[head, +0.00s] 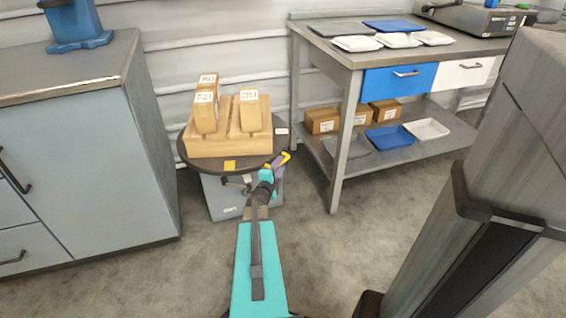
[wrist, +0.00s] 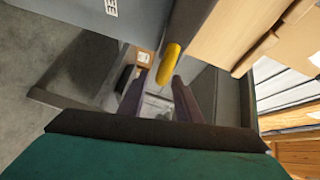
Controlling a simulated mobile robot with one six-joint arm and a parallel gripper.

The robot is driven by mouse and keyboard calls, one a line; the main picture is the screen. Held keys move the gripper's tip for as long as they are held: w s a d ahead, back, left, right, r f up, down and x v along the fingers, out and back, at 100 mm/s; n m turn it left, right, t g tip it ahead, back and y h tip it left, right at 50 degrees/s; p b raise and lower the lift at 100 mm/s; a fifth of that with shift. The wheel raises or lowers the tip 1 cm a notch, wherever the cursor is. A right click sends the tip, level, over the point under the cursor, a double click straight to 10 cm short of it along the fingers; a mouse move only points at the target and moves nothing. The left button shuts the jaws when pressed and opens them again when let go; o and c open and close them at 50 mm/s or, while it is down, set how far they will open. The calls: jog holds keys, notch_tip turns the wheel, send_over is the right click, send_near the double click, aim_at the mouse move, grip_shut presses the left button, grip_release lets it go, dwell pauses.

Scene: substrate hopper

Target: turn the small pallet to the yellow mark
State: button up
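The small wooden pallet (head: 228,146) lies on a dark round turntable (head: 185,158) and carries several upright tan boxes (head: 250,113). A yellow mark (head: 230,165) sits on the turntable's front rim, left of my gripper. My gripper (head: 277,166), with purple fingers, is at the turntable's front right edge. A yellow rounded handle (head: 286,157) sticks out there; it also shows in the wrist view (wrist: 169,62), at the end of a dark edge. My fingers (wrist: 160,88) are apart, with the handle's tip at their opening. I cannot tell whether they touch it.
A grey cabinet (head: 75,150) stands close on the left. A workbench (head: 345,55) on the right holds trays on top, and boxes and trays on its lower shelf. A small white label (head: 281,131) is on the turntable's right rim. The floor in front is clear.

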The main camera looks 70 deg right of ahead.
jog(key=shift+d+f, duration=0.1)
jog(key=shift+d, duration=1.25)
grip_shut()
